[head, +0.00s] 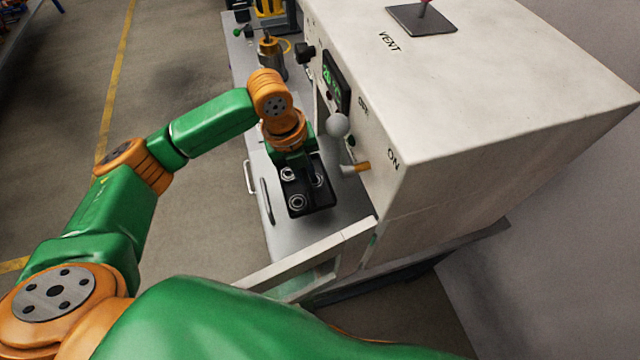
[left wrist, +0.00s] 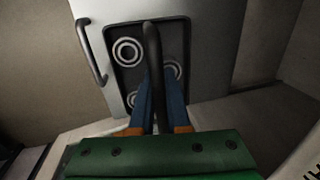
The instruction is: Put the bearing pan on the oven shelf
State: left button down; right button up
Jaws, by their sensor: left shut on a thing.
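The bearing pan (head: 322,200) is a dark rectangular tray with a raised handle (left wrist: 152,45). It holds a few ring-shaped bearings (left wrist: 127,52). My left gripper (head: 303,169) is above the pan at the oven's open front. In the left wrist view its blue fingers (left wrist: 161,80) are shut on the pan's handle. The fingers partly cover the bearings. Whether the pan touches the grey surface below is not clear. The white oven (head: 480,120) stands to the right of the pan. Its shelf is not clearly seen. My right gripper is out of view.
The oven door (head: 310,262) stands open in front, with a window in it. A grey bench (head: 258,165) with a bar handle (head: 267,202) lies beneath the pan. A metal pot (head: 271,55) stands farther back. A grey knob (head: 338,125) and an orange-tipped lever (head: 357,168) stick out from the oven.

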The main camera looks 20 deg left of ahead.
aim_at(320, 182)
pick_arm(q)
jog(key=d+f, duration=0.2)
jog(key=f, duration=0.1)
jog(key=shift+w+d+f, duration=0.2)
jog(key=shift+w+d, duration=0.15)
jog(key=shift+d, duration=0.05)
notch_tip(320, 182, down, 2)
jog(key=shift+f+p, duration=0.25)
jog(key=shift+p, duration=0.45)
jog(key=shift+f, duration=0.3)
jog(key=c, duration=0.9)
grip_release()
jog(key=r, duration=0.4)
jog(key=s+a+r, duration=0.1)
jog(key=r, duration=0.3)
jog(key=a+r, duration=0.1)
jog(key=r, duration=0.3)
jog(key=shift+s, duration=0.15)
jog(key=shift+f, duration=0.1)
